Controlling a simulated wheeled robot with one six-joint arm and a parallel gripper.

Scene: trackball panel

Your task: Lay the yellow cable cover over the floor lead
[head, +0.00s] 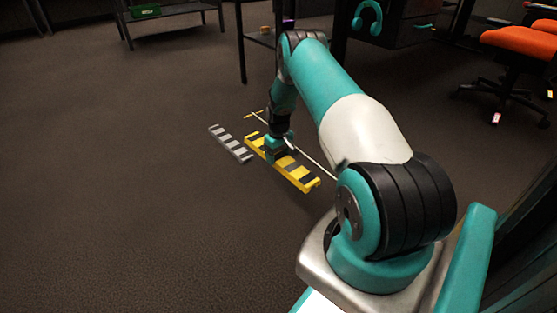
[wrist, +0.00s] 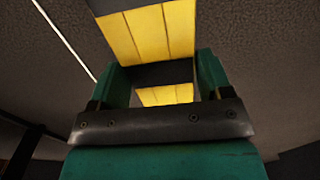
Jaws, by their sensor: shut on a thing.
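The yellow cable cover (head: 298,174), with dark bands across it, is under my gripper (head: 279,154) in the head view. In the wrist view the cover (wrist: 150,35) runs between the two teal fingers (wrist: 165,82), which are shut on one of its dark bands. The floor lead (head: 318,164) is a thin pale line on the carpet, just right of the cover. It also shows in the wrist view (wrist: 65,40), left of the cover and apart from it. I cannot tell how high the cover is above the floor.
A grey banded cover (head: 231,144) lies on the carpet left of the yellow one. A small yellow mark (head: 254,114) is at the lead's far end. An orange chair (head: 520,42) and a desk with a teal headset (head: 367,18) stand behind.

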